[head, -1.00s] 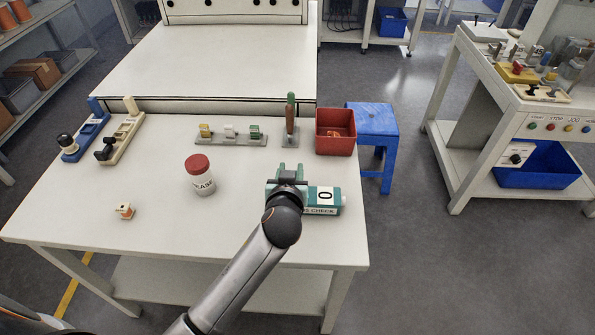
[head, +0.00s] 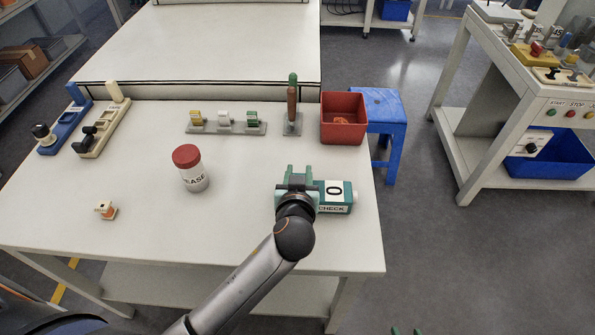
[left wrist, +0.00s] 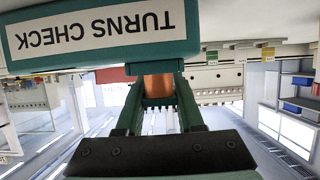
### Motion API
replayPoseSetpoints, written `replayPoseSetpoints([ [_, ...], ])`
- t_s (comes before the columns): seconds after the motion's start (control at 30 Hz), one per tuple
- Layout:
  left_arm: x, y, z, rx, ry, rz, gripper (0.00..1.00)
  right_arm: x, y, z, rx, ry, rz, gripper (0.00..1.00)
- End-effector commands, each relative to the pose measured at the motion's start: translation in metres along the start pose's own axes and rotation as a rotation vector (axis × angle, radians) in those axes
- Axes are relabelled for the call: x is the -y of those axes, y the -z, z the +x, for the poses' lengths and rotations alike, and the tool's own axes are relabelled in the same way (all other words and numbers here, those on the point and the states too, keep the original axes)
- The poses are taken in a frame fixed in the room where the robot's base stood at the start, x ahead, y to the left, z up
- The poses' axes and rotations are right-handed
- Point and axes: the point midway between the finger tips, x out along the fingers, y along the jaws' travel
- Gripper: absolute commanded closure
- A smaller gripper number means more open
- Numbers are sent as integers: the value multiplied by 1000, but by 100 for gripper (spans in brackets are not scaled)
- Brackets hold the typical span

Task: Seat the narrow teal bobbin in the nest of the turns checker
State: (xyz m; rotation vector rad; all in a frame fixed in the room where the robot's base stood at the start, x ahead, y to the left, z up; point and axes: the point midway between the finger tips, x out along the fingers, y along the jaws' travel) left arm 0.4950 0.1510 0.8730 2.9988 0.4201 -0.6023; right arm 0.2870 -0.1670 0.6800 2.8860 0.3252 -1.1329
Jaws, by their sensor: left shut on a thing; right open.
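The turns checker (head: 335,190) is a teal box with a white "0" panel and a CHECK label, at the right front of the table. In the left wrist view, its TURNS CHECK label (left wrist: 95,30) shows upside down and close. My left gripper (head: 298,178) is at the checker's left end. Its green fingers are shut on the bobbin, whose orange winding (left wrist: 158,90) shows between them. A teal part lies directly above the winding in that view; whether the bobbin touches the nest is hidden. My right gripper (head: 407,331) shows only its two separated fingertips at the bottom edge.
A red-lidded grease jar (head: 190,168) stands left of the checker. A small orange-and-cream bobbin (head: 105,210) lies front left. A rack (head: 227,128), upright tool (head: 292,105) and red bin (head: 343,118) stand at the back. The table's front middle is clear.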

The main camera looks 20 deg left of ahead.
Motion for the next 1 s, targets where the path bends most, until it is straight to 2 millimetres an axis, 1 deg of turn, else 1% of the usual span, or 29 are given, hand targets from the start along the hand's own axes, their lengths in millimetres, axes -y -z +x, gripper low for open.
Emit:
replayPoseSetpoints([
  [0.13, 0, 1, 0, 0, 0, 0, 100, 0, 1, -1, 0, 0, 0, 50],
  [0.27, 0, -3, 2, 0, 0, 0, 100, 0, -2, 2, 0, 0, 0, 50],
  [0.3, 0, -2, 1, 0, 0, 0, 61, 0, -1, 1, 1, 0, 0, 50],
  [0.53, 0, -2, 1, 0, 0, 0, 35, 0, -1, 1, 1, 1, 0, 50],
  [0.57, 0, -2, 1, 0, 0, 0, 34, 0, -1, 1, 1, 1, 0, 50],
  [0.77, 0, -2, 1, 0, 0, 0, 34, 0, 0, 1, 1, 2, -1, 50],
  [1.0, 1, 5, 0, 0, -1, 0, 34, 1, 5, -3, -3, 1, -1, 50],
])
